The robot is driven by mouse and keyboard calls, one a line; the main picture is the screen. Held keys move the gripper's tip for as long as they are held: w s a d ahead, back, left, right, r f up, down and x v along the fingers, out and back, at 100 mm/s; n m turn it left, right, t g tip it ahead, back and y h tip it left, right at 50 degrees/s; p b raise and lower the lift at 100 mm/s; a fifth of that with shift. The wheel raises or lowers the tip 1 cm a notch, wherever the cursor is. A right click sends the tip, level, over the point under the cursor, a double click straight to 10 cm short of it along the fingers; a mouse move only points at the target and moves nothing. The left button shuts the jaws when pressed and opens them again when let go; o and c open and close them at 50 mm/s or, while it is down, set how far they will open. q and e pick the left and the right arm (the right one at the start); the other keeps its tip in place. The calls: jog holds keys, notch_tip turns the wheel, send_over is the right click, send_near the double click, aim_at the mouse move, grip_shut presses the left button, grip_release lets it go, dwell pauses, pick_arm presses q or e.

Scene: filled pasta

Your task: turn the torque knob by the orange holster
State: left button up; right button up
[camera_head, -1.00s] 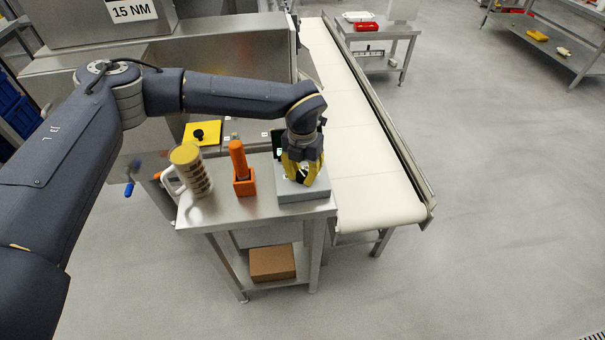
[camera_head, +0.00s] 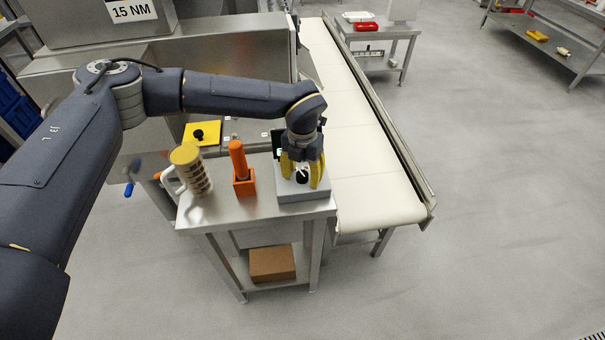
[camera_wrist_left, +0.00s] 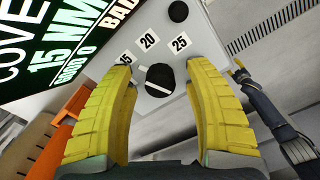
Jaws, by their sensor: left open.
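The torque knob (camera_head: 302,178) is round and black and sits on top of a grey box (camera_head: 304,194) at the right end of the steel table. In the left wrist view the knob (camera_wrist_left: 160,80) carries a white line, with labels 15, 20 and 25 around its far side. My left gripper (camera_head: 302,172) points down over it, its yellow fingers open on either side with gaps visible. The orange holster (camera_head: 244,187) stands left of the box with an orange-handled tool (camera_head: 238,160) upright in it.
A dark screen (camera_wrist_left: 60,45) with green and white text stands by the knob. A second black round part (camera_wrist_left: 178,11) is on the box. A mug-like cup (camera_head: 192,172) stands left of the holster. A white conveyor (camera_head: 365,160) runs along the right.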

aim_at(303, 173)
pick_arm(q)
notch_tip(303, 173, up, 12)
dwell(0.6)
jog(key=shift+d, duration=0.1)
